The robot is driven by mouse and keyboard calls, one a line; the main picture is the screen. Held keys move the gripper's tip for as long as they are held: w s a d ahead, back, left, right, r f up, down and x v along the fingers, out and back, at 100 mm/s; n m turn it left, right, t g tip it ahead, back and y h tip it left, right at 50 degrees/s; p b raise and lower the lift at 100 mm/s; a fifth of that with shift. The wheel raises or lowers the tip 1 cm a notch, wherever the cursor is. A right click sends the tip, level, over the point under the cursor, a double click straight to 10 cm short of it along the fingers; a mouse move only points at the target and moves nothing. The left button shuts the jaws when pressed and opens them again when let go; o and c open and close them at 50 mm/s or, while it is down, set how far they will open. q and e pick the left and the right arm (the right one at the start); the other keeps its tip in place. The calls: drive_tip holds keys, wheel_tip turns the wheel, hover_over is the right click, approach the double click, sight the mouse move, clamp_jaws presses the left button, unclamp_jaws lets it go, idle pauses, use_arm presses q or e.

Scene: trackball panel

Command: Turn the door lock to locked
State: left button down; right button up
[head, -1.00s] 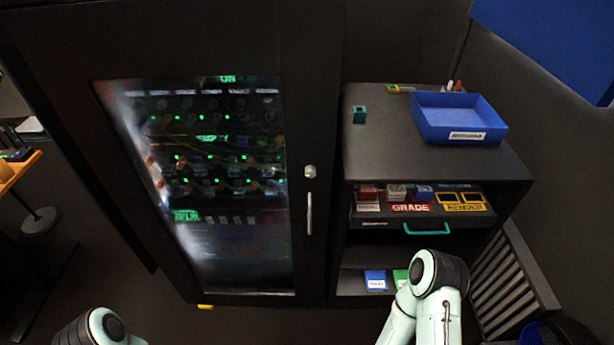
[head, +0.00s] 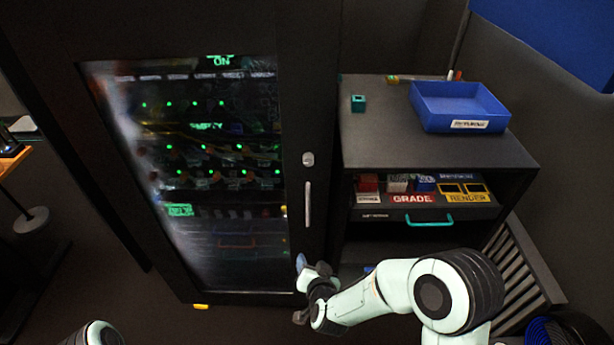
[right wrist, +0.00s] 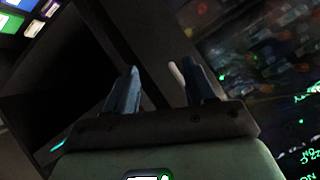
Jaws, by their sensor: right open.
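The door lock (head: 308,158) is a small silver knob on the dark frame of the glass-fronted cabinet door, above the long silver handle (head: 308,205). Its exact turn angle is too small to tell. My right gripper (head: 309,265) is below the handle, in front of the door frame, apart from the lock. In the right wrist view its two bluish fingers (right wrist: 163,85) stand apart with nothing held. A pale rod (right wrist: 176,74), likely the handle, shows beyond them, close to one finger. My left arm shows only at the lower left edge; its gripper is out of view.
Right of the door stands a dark cabinet (head: 380,148) with a blue tray (head: 460,122) and a teal cube (head: 358,103) on top. Its open drawer (head: 470,213) with a teal handle juts out near my right arm. The space before the glass (head: 225,245) is clear.

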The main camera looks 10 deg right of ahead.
wheel_tip(320, 180, up, 9)
drive_tip(key=w+a+m+t+h, duration=0.1)
drive_tip(key=w+m+t, duration=0.1)
drive_tip(key=t, duration=0.1)
drive_tip(key=m+t+h+b, duration=0.2)
drive_tip(key=m+t+h, duration=0.1)
approach(307, 164)
use_arm(q)
drive_tip(key=shift+s+f+p, duration=0.1)
drive_tip(key=shift+f+p, duration=0.25)
drive_tip(key=shift+p, duration=0.7)
use_arm(e)
drive_tip(key=x, duration=0.8)
drive_tip(key=shift+w+d+r, duration=0.1)
drive_tip(key=shift+w+d, duration=0.1)
drive_tip(key=shift+w, duration=0.15)
clamp_jaws()
